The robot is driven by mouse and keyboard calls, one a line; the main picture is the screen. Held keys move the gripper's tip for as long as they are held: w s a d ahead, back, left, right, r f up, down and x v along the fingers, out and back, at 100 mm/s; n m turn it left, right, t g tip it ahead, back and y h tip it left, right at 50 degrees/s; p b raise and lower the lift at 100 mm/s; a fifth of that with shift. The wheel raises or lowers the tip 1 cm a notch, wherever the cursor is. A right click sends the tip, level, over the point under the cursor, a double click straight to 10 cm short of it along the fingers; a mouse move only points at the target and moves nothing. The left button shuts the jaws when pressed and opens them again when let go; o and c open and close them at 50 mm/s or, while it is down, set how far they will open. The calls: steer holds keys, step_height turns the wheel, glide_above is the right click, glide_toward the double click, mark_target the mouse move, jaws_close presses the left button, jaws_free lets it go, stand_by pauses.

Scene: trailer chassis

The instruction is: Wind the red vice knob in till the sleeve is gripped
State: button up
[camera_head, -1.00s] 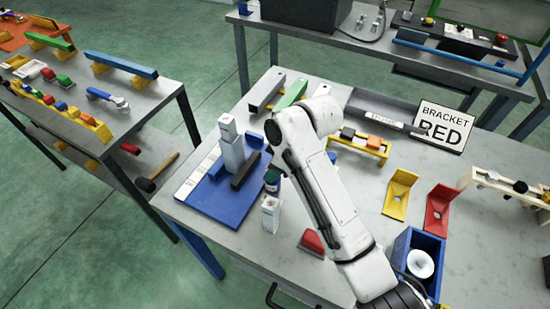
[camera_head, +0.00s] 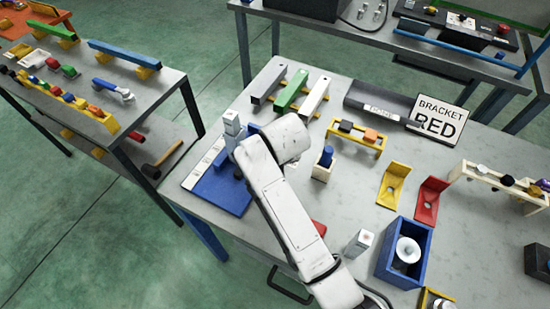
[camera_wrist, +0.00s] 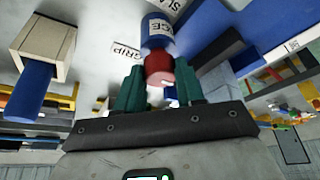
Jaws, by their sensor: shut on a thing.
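The red vice knob (camera_wrist: 158,66) sits between the teal fingers of my gripper (camera_wrist: 158,88) in the wrist view, and the fingers are shut on it. The knob is on the end of a blue cylinder (camera_wrist: 157,28) with a partly visible label ending in "ICE". In the head view my arm hides the gripper and the knob, beside a blue base plate (camera_head: 217,195). A pale upright post (camera_head: 232,130) stands on that plate. I cannot make out the sleeve or whether anything touches it.
A cream block with a blue peg (camera_head: 325,160) stands right of my arm and shows large in the wrist view (camera_wrist: 40,60). A white block (camera_head: 360,243) and blue bin (camera_head: 385,262) stand at the front right. Yellow (camera_head: 392,187) and red (camera_head: 430,200) brackets lie beyond.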

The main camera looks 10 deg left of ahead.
steer(key=m+h, duration=0.1)
steer(key=m, duration=0.1)
steer(key=m+h, duration=0.1)
steer(key=m, duration=0.2)
steer(key=shift+a+m+t, duration=0.2)
steer(key=shift+m+t, duration=0.1)
steer(key=m+h+b, duration=0.1)
steer(key=m+h, duration=0.1)
steer(key=m, duration=0.3)
steer(key=shift+a+b, duration=0.1)
steer(key=shift+b, duration=0.25)
steer(key=shift+m+g, duration=0.3)
steer(key=shift+g, duration=0.1)
steer(key=o, duration=1)
steer(key=shift+o, duration=0.2)
steer(key=b+v, duration=0.2)
steer(key=v, duration=0.8)
steer(key=shift+a+r, duration=0.15)
steer(key=shift+r, duration=0.2)
steer(key=shift+s, duration=0.15)
